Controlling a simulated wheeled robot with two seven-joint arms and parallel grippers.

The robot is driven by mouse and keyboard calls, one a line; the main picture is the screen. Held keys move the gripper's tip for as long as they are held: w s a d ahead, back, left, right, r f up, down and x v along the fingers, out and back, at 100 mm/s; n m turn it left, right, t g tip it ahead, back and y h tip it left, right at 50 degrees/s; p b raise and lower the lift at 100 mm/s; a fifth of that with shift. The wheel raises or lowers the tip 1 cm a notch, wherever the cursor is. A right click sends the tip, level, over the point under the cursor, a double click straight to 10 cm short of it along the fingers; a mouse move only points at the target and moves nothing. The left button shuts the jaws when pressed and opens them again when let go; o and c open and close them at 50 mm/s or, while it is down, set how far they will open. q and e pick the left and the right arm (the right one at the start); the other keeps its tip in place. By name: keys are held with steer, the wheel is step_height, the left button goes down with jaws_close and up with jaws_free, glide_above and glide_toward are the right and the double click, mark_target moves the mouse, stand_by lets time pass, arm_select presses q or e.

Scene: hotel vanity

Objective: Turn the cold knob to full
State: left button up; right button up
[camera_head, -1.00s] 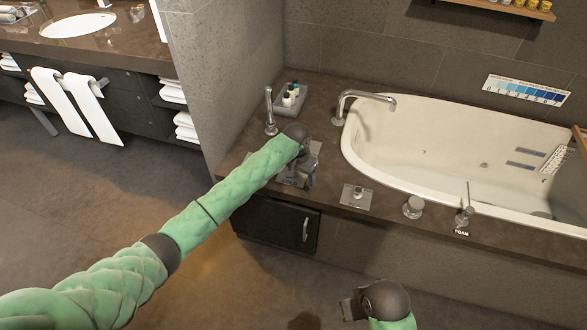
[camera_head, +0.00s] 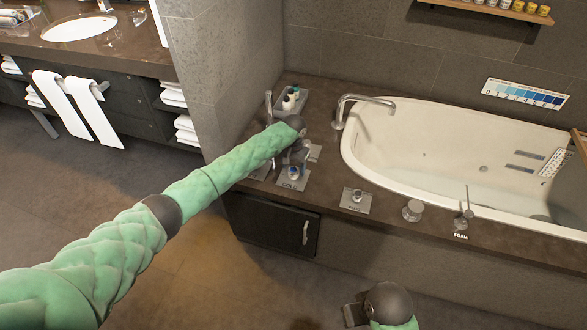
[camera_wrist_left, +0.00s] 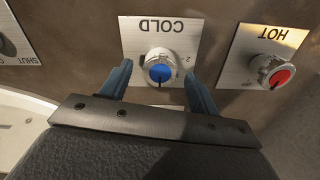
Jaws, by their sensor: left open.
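The cold knob has a blue cap and silver body in the left wrist view (camera_wrist_left: 159,70), on a steel plate marked COLD (camera_wrist_left: 133,40). A dark mark on its cap points down in that view. In the head view the knob (camera_head: 293,173) shows on the tub deck. My left gripper (camera_head: 300,153) is just behind it. In the left wrist view its blue fingers (camera_wrist_left: 159,77) are open, one on each side of the knob in the picture, with nothing held; I cannot tell how far above it they are. My right gripper (camera_head: 353,311) is low in the head view, its fingers unclear.
The red-capped hot knob (camera_wrist_left: 278,74) and the shut knob (camera_wrist_left: 5,44) flank the cold plate. A spout (camera_head: 362,99), a hand shower (camera_head: 268,112) and a bottle tray (camera_head: 289,104) stand behind. The bathtub (camera_head: 430,150) is to the right.

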arm_select(q)
steer(key=shift+f, duration=1)
steer(key=c, duration=1)
